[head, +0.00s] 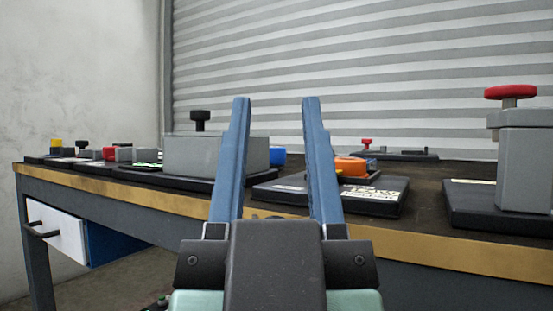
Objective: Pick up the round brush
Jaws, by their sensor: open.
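My gripper (276,100) is in the middle of the head view, its two blue fingers spread apart with nothing between them. It points toward the workbench (440,265). I cannot make out a round brush for certain in this view. An orange rounded part (350,166) on a black base plate (378,203) shows just right of the right finger, partly hidden by it. I cannot tell what that part is.
A grey block with a black knob (200,150) stands left of the fingers. A grey block with a red knob (524,160) stands at right. Several small devices sit at the bench's far left. A white drawer (56,232) hangs below. A striped shutter (380,70) stands behind.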

